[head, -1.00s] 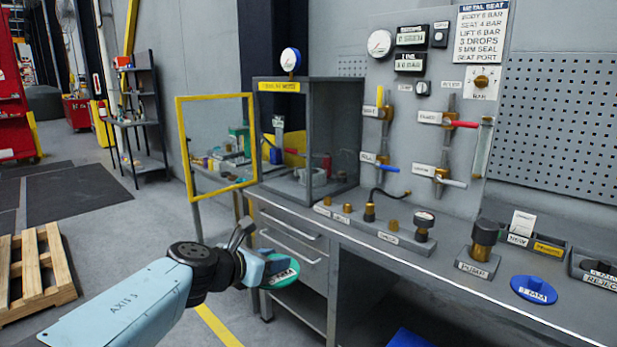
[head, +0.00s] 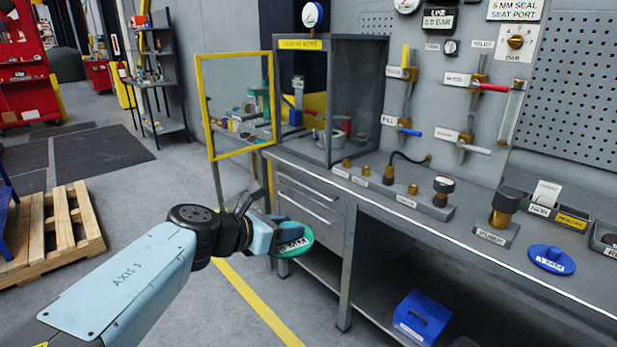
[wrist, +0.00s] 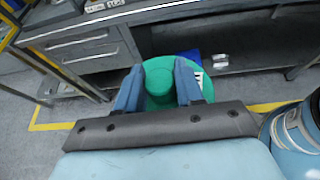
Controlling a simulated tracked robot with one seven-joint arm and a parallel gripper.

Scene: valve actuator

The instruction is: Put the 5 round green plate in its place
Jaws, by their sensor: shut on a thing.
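The round green plate (head: 293,243) is in my gripper (head: 281,236), held out in the air in front of the bench drawers. Its white label shows in the head view, but I cannot read it for certain. In the wrist view, the two blue fingers (wrist: 158,88) are shut on the round green knob of the plate (wrist: 160,104). A similar round blue plate (head: 551,259) lies on the bench top at the right.
The grey bench (head: 420,215) carries a valve row, a pump (head: 504,210) and labelled bins. A cabinet (head: 335,110) stands on it with its yellow-framed door (head: 207,110) open. A blue box (head: 421,317) sits under the bench. A wooden pallet (head: 60,230) lies at the left.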

